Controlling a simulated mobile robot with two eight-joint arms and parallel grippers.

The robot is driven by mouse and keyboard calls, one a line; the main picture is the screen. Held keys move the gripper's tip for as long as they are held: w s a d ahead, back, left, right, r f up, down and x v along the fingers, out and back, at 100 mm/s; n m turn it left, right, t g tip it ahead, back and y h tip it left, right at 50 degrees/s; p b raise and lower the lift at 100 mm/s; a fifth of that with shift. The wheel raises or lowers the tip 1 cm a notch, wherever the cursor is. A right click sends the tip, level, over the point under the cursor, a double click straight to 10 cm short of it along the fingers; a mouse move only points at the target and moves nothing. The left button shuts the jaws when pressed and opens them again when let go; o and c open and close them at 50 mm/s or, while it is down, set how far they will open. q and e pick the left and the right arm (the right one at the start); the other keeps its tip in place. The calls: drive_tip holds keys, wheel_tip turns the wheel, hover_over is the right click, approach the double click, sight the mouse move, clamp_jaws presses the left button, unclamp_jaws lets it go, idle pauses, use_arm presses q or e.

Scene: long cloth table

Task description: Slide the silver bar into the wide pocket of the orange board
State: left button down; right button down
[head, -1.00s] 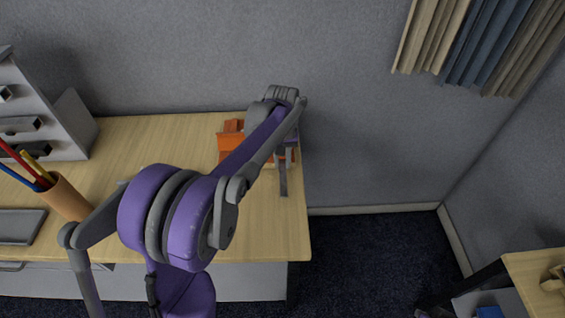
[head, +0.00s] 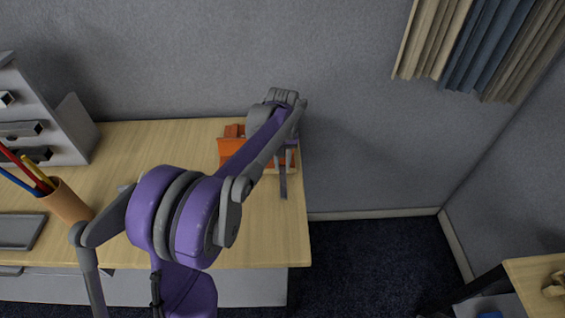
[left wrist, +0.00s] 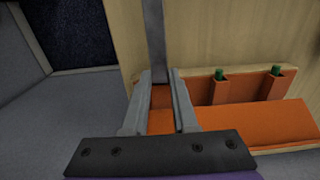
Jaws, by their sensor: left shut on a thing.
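The orange board (head: 232,150) lies at the back right of the table, partly hidden behind my left arm. In the left wrist view the board (left wrist: 270,122) has raised orange pocket walls, with two green pieces showing at them. The silver bar (head: 283,184) sticks out toward the front of the table in the head view. It also shows in the left wrist view (left wrist: 154,40), running up from between the fingertips. My left gripper (left wrist: 160,78) is shut on the bar at the board, with orange visible between its fingers. Whether the bar sits in a pocket cannot be told. My right gripper is out of view.
A pen cup (head: 70,203) with coloured pencils and a grey tray (head: 20,232) stand at the left. A grey rack (head: 70,130) stands behind them. The table's right edge is close to the bar, with dark floor beyond. The wall is close behind the board.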

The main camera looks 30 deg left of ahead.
sight(284, 191)
use_arm(q)
drive_tip(key=shift+s+d+b, duration=0.15)
drive_tip(key=shift+s+d, duration=0.6)
drive_tip(key=shift+s, duration=0.45)
drive_tip(key=shift+s+d+b, duration=0.1)
drive_tip(key=shift+s+d, duration=0.6)
drive_tip(key=shift+s, duration=0.5)
drive_tip(key=shift+s+d+b, duration=0.15)
drive_tip(key=shift+s+d, duration=0.6)
drive_tip(key=shift+s, duration=0.45)
drive_tip(key=shift+w+a, duration=0.75)
drive_tip(key=shift+w, duration=0.5)
drive_tip(key=shift+w+a, duration=0.8)
drive_tip(key=shift+w, duration=0.5)
drive_tip(key=shift+w+a, duration=0.75)
drive_tip(key=shift+w, duration=0.5)
drive_tip(key=c, duration=0.6)
unclamp_jaws()
